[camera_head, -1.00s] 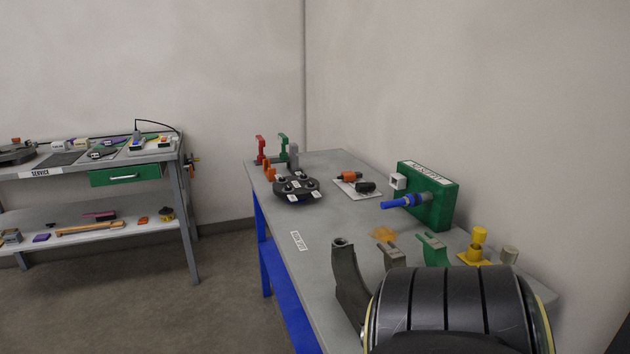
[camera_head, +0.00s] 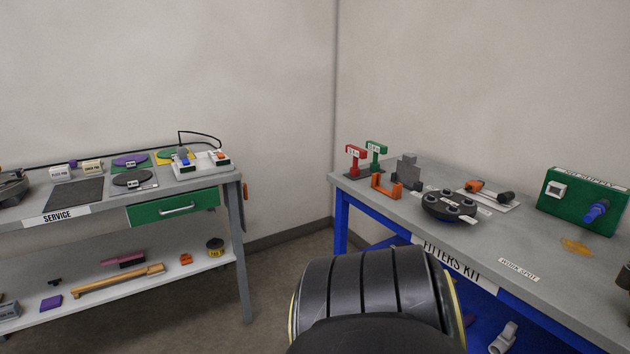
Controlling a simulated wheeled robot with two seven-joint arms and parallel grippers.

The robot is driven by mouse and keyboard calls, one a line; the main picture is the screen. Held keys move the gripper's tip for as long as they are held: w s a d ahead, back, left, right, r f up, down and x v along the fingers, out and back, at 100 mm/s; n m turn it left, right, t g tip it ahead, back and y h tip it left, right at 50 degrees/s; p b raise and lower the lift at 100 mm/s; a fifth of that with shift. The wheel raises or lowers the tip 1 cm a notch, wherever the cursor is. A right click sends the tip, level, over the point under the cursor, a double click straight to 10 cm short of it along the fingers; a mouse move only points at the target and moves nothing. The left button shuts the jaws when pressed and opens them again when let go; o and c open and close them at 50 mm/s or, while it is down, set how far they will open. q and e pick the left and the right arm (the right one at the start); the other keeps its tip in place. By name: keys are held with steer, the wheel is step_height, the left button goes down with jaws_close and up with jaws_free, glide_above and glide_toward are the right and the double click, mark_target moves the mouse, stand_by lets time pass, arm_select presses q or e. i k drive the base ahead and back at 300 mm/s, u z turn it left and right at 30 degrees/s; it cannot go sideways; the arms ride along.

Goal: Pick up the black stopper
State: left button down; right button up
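What looks like the black stopper is a small dark piece (camera_head: 506,197) on a white plate (camera_head: 490,205) on the right-hand table. It lies beside an orange piece (camera_head: 474,186); at this distance I cannot make out its exact shape. Another very small black item (camera_head: 55,282) lies on the lower shelf of the left bench, and I cannot tell what it is. A thick black ribbed part of my arm fills the bottom middle of the view. Neither gripper's fingers show.
The right-hand table (camera_head: 405,210) carries a round black holder (camera_head: 450,204), red (camera_head: 356,160) and green (camera_head: 376,156) stands, and a green box (camera_head: 583,200). The service bench (camera_head: 60,222) stands left. Floor shows between them.

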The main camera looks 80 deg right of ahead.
mark_target(506, 197)
steer(key=z, duration=0.05)
steer(key=i, duration=0.05)
steer(key=z, duration=3.3)
